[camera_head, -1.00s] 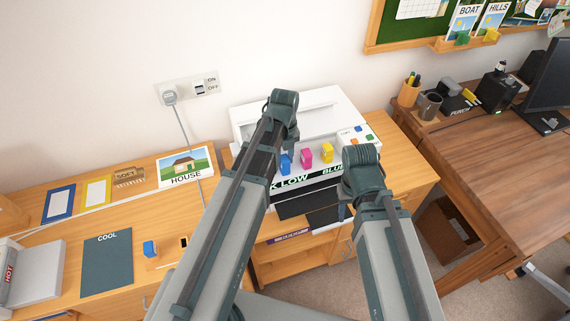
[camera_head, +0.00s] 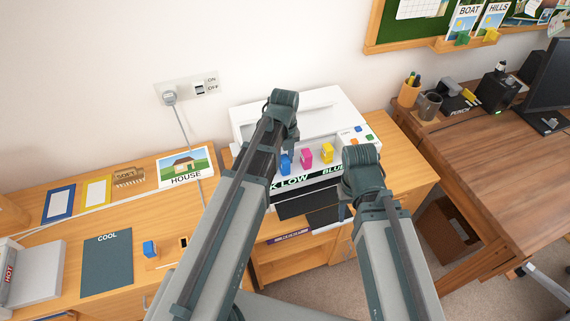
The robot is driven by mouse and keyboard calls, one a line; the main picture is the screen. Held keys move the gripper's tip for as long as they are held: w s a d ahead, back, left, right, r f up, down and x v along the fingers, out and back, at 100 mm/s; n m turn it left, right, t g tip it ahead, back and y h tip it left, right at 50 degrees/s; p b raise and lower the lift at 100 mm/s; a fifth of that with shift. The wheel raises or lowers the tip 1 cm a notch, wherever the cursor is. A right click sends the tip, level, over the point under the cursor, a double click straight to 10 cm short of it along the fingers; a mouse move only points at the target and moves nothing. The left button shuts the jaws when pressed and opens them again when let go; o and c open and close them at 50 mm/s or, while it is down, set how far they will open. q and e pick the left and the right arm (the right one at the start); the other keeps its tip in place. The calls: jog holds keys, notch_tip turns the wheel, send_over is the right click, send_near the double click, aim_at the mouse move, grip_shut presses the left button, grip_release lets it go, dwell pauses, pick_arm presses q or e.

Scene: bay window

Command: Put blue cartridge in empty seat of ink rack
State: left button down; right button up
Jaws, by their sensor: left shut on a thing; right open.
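A blue cartridge (camera_head: 285,165) is at the left end of a row on the white printer (camera_head: 345,102), beside a pink cartridge (camera_head: 306,157) and a yellow cartridge (camera_head: 327,153). My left gripper (camera_head: 291,147) points down just above and behind the blue cartridge and is shut on it; my arm hides most of the contact. The seats of the ink rack under the row are too small to make out, and I cannot tell whether the blue cartridge is fully seated. My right gripper (camera_head: 345,210) is open in front of the printer, partly hidden by its wrist.
A small wooden holder (camera_head: 166,256) with another blue block (camera_head: 150,249) and a dark slot is at the left. A dark COOL mat (camera_head: 106,265) and HOUSE picture (camera_head: 186,168) lie nearby. A brown desk (camera_head: 490,170) stands at the right.

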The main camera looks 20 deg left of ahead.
aim_at(284, 158)
pick_arm(q)
jog(key=shift+r+p, duration=0.75)
dwell(0.8)
jog(key=shift+r+p, duration=1.5)
jog(key=shift+p, duration=0.05)
